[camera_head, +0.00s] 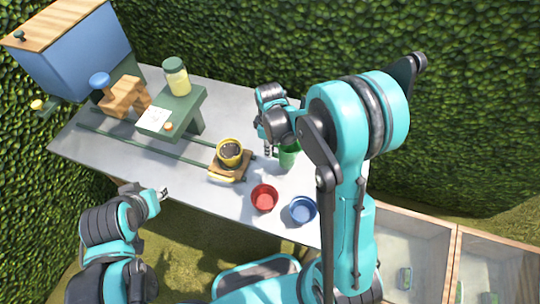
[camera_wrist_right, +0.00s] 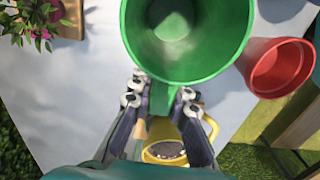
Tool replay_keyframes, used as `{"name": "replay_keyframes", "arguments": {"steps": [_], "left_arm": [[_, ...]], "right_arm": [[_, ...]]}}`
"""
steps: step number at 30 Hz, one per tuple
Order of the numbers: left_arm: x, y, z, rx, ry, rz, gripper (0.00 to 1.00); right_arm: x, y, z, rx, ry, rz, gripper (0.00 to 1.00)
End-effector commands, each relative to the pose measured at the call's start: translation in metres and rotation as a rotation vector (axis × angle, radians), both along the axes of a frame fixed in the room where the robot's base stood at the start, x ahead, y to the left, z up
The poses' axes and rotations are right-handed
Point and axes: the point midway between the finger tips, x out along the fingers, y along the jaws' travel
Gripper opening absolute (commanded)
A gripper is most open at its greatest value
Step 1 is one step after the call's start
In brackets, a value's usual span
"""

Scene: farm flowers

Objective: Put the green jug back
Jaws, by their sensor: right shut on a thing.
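The green jug (camera_head: 288,157) is at the right part of the grey table, partly hidden by my right arm. In the right wrist view the green jug (camera_wrist_right: 188,38) shows its open round mouth and pale inside. My right gripper (camera_wrist_right: 163,95) is shut on its handle; in the head view the gripper (camera_head: 272,145) is at the jug's left side. I cannot tell whether the jug's base touches the table. My left gripper (camera_head: 162,193) is near the table's front left edge, far from the jug, and its jaws are too small to read.
A yellow pot (camera_head: 229,152) with dark content stands on a wooden block left of the jug. A red pot (camera_head: 264,197) and a blue pot (camera_head: 302,210) stand in front. A green bench (camera_head: 172,110) with a jar (camera_head: 176,76) is farther left. Pink flowers (camera_wrist_right: 35,15) show in the wrist view.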

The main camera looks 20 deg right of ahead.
Motion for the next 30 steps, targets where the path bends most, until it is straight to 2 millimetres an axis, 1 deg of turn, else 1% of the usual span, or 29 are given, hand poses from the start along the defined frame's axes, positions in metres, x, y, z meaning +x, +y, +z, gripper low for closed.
{"name": "replay_keyframes", "arguments": {"steps": [5, 12, 20, 24, 25, 27, 30], "left_arm": [[0.0, 0.0, -0.004, 0.0, 0.0, 0.0, 0.32], [0.0, 0.0, -0.016, 0.0, 0.0, 0.0, 0.32], [0.0, 0.0, -0.015, 0.0, 0.0, 0.0, 0.32], [0.0, 0.0, -0.02, 0.0, 0.0, 0.0, 0.32], [0.0, 0.0, -0.019, 0.0, 0.0, 0.0, 0.32], [0.0, 0.0, -0.018, 0.0, 0.0, 0.0, 0.32], [0.0, 0.0, -0.018, 0.0, 0.0, 0.0, 0.32]], "right_arm": [[0.004, -0.001, -0.009, 0.0, 0.0, 0.0, 0.0], [0.004, 0.0, -0.042, 0.0, 0.0, 0.0, 0.0], [0.004, 0.0, -0.042, 0.0, 0.0, 0.0, 0.0], [0.004, 0.0, -0.047, 0.0, 0.0, 0.0, 0.0], [0.004, 0.0, -0.046, 0.0, 0.0, 0.0, 0.21], [0.004, 0.0, -0.045, 0.0, 0.0, 0.0, 0.37], [0.004, 0.0, -0.045, 0.0, 0.0, 0.0, 0.37]]}}
